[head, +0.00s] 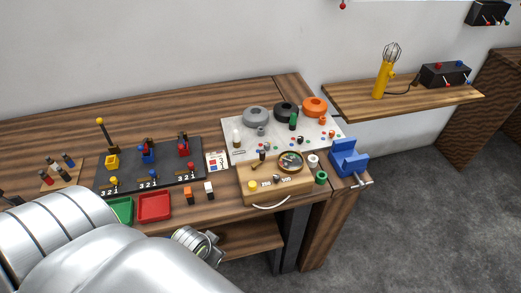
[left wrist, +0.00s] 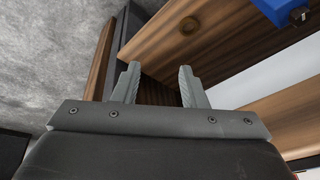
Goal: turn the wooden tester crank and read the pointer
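The wooden tester (head: 287,190) is a light wooden box near the front right edge of the workbench. A round dial (head: 290,161) with a dark rim sits on top of it; its pointer is too small to read. A yellow knob (head: 252,185) shows at its left, and a pale curved wire hangs at its front. I cannot tell which part is the crank. My left gripper (left wrist: 157,88) is open and empty in the left wrist view, below the bench edge and apart from the tester. In the head view my left arm hides its fingers. My right gripper is not in view.
A blue vise (head: 348,160) stands right of the tester. A white board (head: 240,150) with coils and small parts lies behind. Left are a dark numbered board (head: 130,182), a red tray (head: 154,207) and a green tray (head: 122,209). A shelf (head: 440,94) holds a yellow lamp (head: 380,80).

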